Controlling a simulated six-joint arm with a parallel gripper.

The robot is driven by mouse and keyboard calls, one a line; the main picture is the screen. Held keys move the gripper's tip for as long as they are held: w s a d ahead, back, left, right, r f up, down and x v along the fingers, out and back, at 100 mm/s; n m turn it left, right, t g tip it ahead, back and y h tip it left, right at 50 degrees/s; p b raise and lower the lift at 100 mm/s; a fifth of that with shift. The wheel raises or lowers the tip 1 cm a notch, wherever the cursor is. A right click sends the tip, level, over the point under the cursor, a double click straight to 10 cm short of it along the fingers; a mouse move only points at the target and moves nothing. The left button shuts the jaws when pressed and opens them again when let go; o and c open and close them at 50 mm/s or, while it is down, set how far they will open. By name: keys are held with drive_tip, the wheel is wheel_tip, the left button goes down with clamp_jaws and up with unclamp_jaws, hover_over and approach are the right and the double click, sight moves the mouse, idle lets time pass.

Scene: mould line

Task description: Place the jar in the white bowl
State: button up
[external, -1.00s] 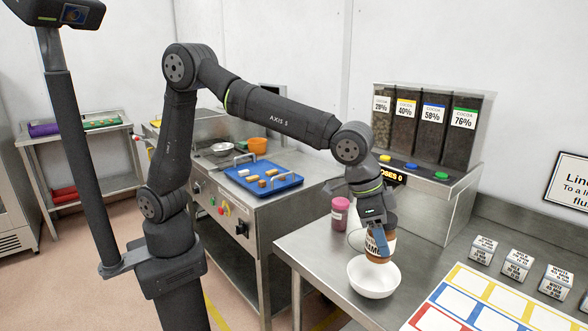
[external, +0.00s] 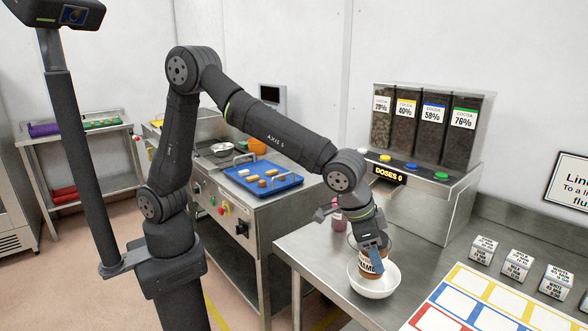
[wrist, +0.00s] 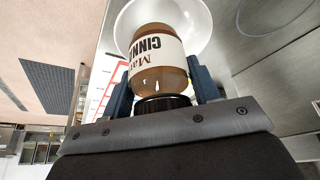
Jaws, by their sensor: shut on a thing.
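The jar (external: 370,264) is brown with a white label and a dark lid. In the wrist view the jar (wrist: 158,62) sits between the two blue fingers of my gripper (wrist: 164,88), which is shut on it. The white bowl (external: 374,290) stands on the steel table. The jar is over the bowl, with its lower part within the bowl's outline in the external view. I cannot tell whether it touches the bottom. The bowl (wrist: 200,22) also shows behind the jar in the wrist view.
A pink-lidded jar (external: 339,222) stands behind my gripper, partly hidden. The cocoa dispenser (external: 425,190) is at the back. Several labelled cubes (external: 516,265) and a colour-framed card (external: 485,308) lie to the right. A blue tray (external: 264,178) is on the left counter.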

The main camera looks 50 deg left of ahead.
drive_tip(key=shift+w+f, duration=0.4)
drive_tip(key=shift+w, duration=0.3)
drive_tip(key=shift+f, duration=2)
drive_tip(key=shift+f, duration=0.1)
drive_tip(key=o, duration=0.8)
drive_tip(key=shift+o, duration=0.2)
drive_tip(key=shift+r, duration=0.4)
drive_tip(key=v, duration=1.1)
drive_tip(key=shift+a+r, duration=0.15)
